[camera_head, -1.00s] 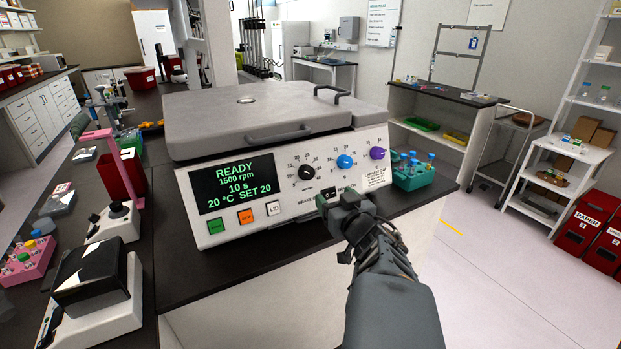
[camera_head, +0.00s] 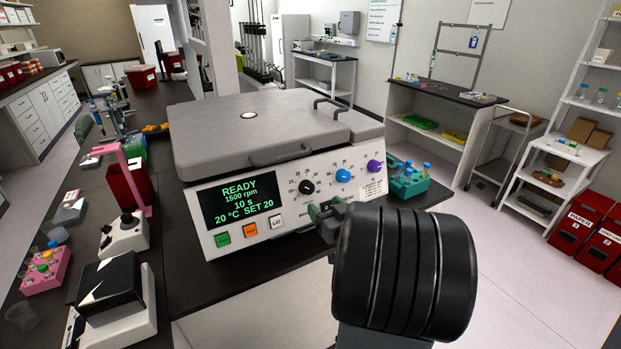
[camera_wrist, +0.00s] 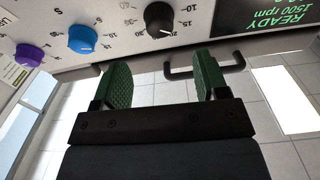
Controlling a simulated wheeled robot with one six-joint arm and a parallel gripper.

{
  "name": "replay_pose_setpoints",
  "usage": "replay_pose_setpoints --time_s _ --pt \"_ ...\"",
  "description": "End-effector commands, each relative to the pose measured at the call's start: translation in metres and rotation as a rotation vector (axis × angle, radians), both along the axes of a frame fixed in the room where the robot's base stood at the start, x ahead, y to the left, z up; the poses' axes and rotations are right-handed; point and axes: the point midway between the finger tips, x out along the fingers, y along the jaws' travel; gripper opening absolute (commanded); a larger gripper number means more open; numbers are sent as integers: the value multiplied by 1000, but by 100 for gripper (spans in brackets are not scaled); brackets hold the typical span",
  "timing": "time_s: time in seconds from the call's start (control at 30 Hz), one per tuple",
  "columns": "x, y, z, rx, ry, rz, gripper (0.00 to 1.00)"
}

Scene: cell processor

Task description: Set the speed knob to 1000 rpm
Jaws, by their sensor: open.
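The centrifuge (camera_head: 250,135) stands on a dark bench, its front panel facing me. Its display (camera_head: 241,203) reads READY, 1500 rpm, 10 s, 20 °C SET 20. The black knob (camera_head: 306,187), beside the display, has a dial scale; it also shows in the wrist view (camera_wrist: 159,17). A blue knob (camera_head: 343,176) and a purple knob (camera_head: 374,166) sit to its right. My gripper (camera_head: 328,218) is in front of the panel, below the black knob. In the wrist view its green fingers (camera_wrist: 163,85) are apart and empty, with the black knob ahead of them, not touched.
Green, orange and LID buttons (camera_head: 276,222) line the panel's lower edge, close to my gripper. A teal tube rack (camera_head: 408,184) stands right of the centrifuge. A pink rack (camera_head: 46,271) and a black-topped device (camera_head: 112,290) are at left.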

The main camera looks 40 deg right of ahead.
Motion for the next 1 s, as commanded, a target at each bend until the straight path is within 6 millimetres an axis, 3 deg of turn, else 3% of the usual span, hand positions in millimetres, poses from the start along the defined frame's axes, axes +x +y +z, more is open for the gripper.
replay_pose_setpoints --time_s 0.03,0.3,0.5,1.0 --pt "2 1 7 5 5 -2 67" --pt "52 -7 0 -1 2 -1 67" --pt "73 -10 0 -2 3 -2 67" --pt "84 -12 -1 -2 1 -4 67"
